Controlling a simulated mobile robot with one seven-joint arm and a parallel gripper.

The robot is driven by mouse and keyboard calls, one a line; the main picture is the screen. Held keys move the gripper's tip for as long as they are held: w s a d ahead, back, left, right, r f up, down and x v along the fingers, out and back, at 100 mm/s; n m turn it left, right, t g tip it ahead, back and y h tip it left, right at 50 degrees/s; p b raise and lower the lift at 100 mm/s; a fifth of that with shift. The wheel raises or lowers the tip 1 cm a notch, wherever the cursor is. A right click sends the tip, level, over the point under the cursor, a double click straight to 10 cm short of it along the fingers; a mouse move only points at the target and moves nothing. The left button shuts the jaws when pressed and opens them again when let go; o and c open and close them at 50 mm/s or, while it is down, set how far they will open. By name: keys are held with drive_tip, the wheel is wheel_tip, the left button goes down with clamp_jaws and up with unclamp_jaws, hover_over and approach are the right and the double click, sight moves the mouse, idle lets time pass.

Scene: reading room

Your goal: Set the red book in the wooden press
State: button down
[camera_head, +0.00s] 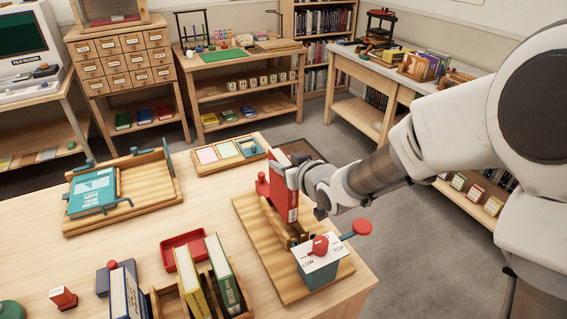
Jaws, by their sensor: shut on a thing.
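The red book (284,198) stands upright, spine facing me, over a wooden press (249,219) on the near table. My gripper (292,177) is shut on the book's upper part from the right. The press has a long wooden base, a red knob (262,184) at its far end and wooden uprights (279,228) in its middle. A teal box with a white LOW–TOP dial plate (322,256) and a red-ended lever (361,228) is at its near end. The book's lower edge is close to the uprights; I cannot tell whether it touches the base.
A wooden frame (149,199) with blue clamps holds a teal book (92,192) at left. A red tray (183,249) and a wooden rack (166,303) of upright books stand left of the press. A three-part tray (226,151) lies behind.

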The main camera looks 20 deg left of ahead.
idle(0.5)
wheel_tip(320, 180, down, 3)
drive_tip(key=shift+b, duration=1.45)
drive_tip(key=shift+p, duration=0.4)
